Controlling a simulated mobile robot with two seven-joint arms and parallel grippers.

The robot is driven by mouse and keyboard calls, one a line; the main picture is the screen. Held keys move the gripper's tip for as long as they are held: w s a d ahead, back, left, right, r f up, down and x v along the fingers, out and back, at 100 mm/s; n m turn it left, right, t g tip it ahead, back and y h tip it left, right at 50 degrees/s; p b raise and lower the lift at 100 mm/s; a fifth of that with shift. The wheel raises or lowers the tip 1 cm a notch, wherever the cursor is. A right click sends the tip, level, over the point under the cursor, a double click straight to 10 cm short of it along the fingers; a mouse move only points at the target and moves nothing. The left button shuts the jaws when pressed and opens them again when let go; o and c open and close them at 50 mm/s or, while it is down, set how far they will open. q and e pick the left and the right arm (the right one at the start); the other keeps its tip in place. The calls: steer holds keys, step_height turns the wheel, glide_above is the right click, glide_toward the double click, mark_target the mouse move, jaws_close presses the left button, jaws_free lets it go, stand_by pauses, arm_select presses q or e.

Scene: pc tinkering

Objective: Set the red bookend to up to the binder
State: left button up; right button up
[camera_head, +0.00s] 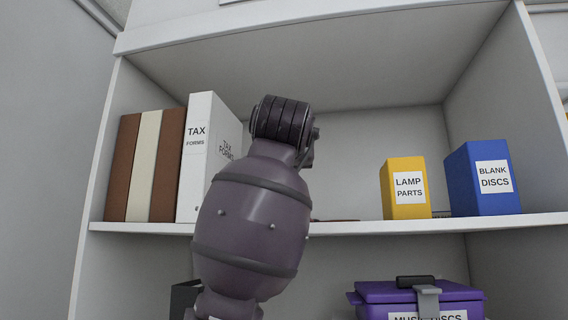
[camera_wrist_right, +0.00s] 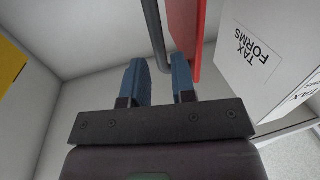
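The red bookend shows in the right wrist view as an upright red panel (camera_wrist_right: 187,35), just beyond and beside the right-hand fingertip. Touching or apart, I cannot tell. In the head view only a thin dark-red strip (camera_head: 336,219) lies on the shelf right of my arm. The white TAX FORMS binder (camera_head: 208,150) stands upright on the shelf; in the wrist view it is at the right (camera_wrist_right: 265,50), with a gap from the red panel. My right gripper (camera_wrist_right: 157,68) has its blue fingers apart, nothing visibly clamped; my arm hides it in the head view. My left gripper is not in view.
Brown and cream binders (camera_head: 146,165) stand left of the white one. A yellow LAMP PARTS box (camera_head: 406,188) and a blue BLANK DISCS box (camera_head: 483,180) stand at the right. A grey bar (camera_wrist_right: 154,35) is beside the red panel. A purple box (camera_head: 420,293) sits below.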

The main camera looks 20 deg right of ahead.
steer(key=p+x, duration=0.1)
steer(key=x, duration=0.4)
steer(key=shift+c, duration=0.3)
jaws_close()
